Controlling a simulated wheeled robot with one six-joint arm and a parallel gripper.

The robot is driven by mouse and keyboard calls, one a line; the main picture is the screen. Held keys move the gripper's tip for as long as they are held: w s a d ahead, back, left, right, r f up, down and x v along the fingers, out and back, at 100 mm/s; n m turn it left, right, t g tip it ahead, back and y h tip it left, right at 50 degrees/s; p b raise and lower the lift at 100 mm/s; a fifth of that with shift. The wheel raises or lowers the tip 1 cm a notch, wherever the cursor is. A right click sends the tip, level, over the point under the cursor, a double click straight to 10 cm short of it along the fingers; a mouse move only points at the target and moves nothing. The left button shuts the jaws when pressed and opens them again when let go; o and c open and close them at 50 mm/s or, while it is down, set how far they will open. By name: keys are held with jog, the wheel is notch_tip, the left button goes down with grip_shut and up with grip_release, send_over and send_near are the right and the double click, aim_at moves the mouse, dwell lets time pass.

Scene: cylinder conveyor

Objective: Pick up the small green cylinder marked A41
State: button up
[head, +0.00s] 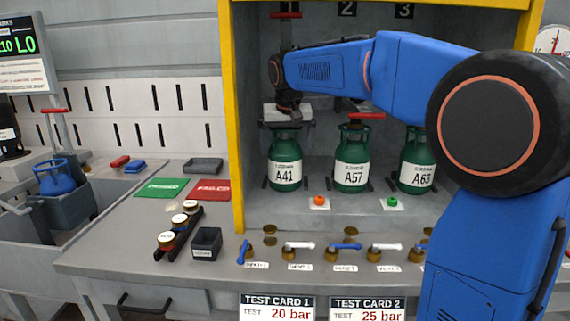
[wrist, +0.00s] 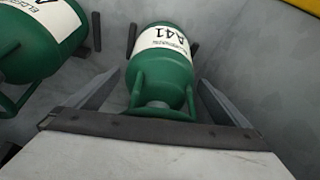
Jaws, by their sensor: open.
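The green cylinder marked A41 (head: 285,172) stands upright at the left of a row inside the yellow-framed bay. My gripper (head: 287,122) is just above its top in the head view. In the wrist view, the A41 cylinder (wrist: 165,70) shows between the two grey fingers of my gripper (wrist: 161,95), with its collar towards the palm. The fingers are spread apart, one on each side of the collar. I cannot tell whether they touch it.
The A57 cylinder (head: 351,170) stands close to the right of A41, with A63 (head: 417,172) beyond it. The bay's yellow left post (head: 236,120) is close on the left. Valves with handles (head: 344,247) line the bench front.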

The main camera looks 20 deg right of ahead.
jog(key=shift+w+f, duration=0.1)
jog(key=shift+f, duration=0.2)
jog(key=c, duration=1.9)
jog(key=shift+r, duration=0.15)
jog(key=shift+c, duration=0.5)
